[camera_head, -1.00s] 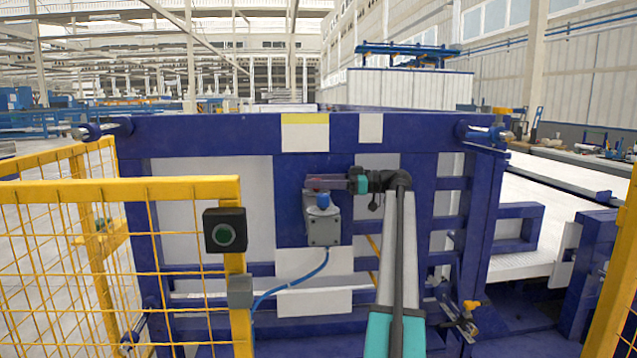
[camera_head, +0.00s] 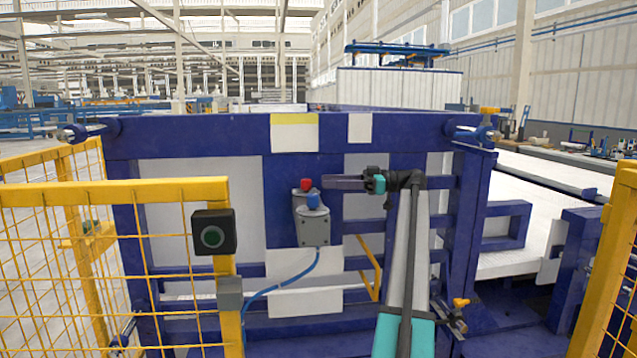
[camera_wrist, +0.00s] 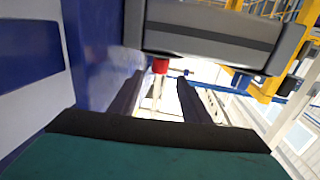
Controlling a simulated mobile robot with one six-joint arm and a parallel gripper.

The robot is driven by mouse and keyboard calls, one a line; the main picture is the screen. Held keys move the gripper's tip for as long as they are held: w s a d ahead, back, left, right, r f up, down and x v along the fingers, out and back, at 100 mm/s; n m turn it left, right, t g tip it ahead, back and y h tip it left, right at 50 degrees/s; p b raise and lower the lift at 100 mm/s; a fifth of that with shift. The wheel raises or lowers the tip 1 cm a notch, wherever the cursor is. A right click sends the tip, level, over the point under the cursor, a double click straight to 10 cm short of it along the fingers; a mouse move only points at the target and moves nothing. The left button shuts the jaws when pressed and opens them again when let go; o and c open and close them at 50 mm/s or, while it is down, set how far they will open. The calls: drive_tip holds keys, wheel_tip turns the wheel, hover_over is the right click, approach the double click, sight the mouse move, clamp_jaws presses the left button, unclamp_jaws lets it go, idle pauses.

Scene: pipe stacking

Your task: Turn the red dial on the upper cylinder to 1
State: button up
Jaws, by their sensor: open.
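The red dial (camera_head: 306,184) is a small red knob behind and slightly left of a blue knob (camera_head: 313,201), at the top of a grey unit (camera_head: 315,230) on the blue frame. Its markings cannot be read. My gripper (camera_head: 325,182) points left at about the dial's height, with its tips just right of it and apart from it. In the wrist view the red dial (camera_wrist: 160,66) shows beyond the two dark, spread fingers, roughly in line with the gap between them. The gap is empty. The grey unit (camera_wrist: 215,35) fills the top of that view.
The blue frame (camera_head: 220,135) stands close behind the unit. A blue cable (camera_head: 285,285) hangs below it. A yellow mesh fence with a rail (camera_head: 120,192) and a green button box (camera_head: 213,232) stands at the left. Another yellow post (camera_head: 605,270) is at the right.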

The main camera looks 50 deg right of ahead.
drive_tip(key=p+v, duration=0.3)
drive_tip(key=v, duration=0.2)
drive_tip(key=shift+s+d, duration=0.25)
drive_tip(key=shift+s, duration=0.1)
idle(0.3)
